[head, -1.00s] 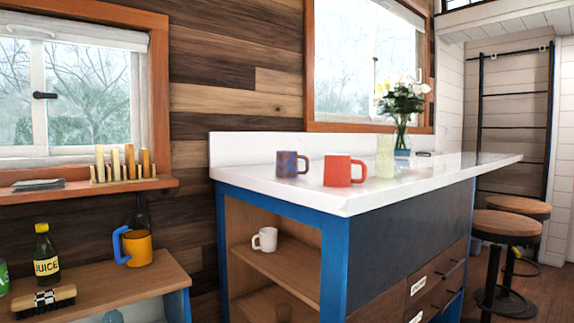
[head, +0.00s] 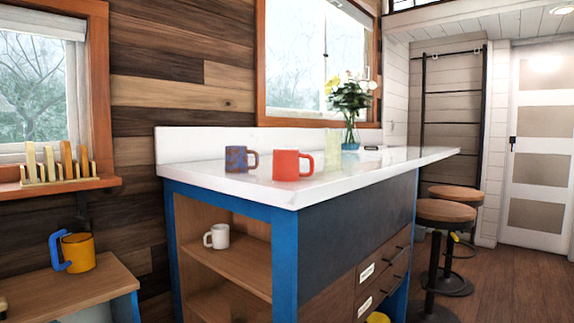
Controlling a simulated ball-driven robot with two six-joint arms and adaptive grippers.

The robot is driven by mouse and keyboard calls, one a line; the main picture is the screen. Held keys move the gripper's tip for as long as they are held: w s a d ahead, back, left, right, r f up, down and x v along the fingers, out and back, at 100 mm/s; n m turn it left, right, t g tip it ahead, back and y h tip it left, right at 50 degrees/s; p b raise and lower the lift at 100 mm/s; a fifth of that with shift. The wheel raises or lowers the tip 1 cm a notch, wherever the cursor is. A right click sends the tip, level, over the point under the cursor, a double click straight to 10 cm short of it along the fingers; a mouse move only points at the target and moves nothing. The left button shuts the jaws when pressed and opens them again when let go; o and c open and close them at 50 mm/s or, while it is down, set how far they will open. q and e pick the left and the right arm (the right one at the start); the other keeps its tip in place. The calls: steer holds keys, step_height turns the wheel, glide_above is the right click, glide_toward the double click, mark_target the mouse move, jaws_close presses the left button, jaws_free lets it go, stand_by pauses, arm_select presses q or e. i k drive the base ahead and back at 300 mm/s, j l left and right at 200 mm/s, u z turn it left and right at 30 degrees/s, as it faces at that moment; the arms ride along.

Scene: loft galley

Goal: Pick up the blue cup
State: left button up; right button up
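No plain blue cup shows. A blue mug with brownish patches (head: 236,159) stands upright on the white counter (head: 215,180), its handle to the right. A red mug (head: 287,165) stands just right of it. A yellow-orange mug with a blue handle (head: 79,251) stands on the low wooden shelf unit at lower left. A white mug (head: 217,236) stands on a shelf inside the blue-framed island. Neither of my grippers is in view.
A pale green glass (head: 333,145) and a flower vase (head: 350,112) stand farther back on the counter. Two stools (head: 446,213) stand right of the island. Floor (head: 500,290) is open at the right, before a door (head: 541,150).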

mark_target(236, 157)
steer(key=u, duration=4.15)
steer(key=z, duration=4)
steer(key=i+l, duration=0.15)
steer(key=l, duration=0.25)
steer(key=i+l+u, duration=0.1)
steer(key=l, duration=0.3)
steer(key=i+l, duration=0.25)
steer(key=l, duration=0.15)
steer(key=i+l, duration=0.15)
steer(key=l, duration=0.25)
steer(key=i+u, duration=0.05)
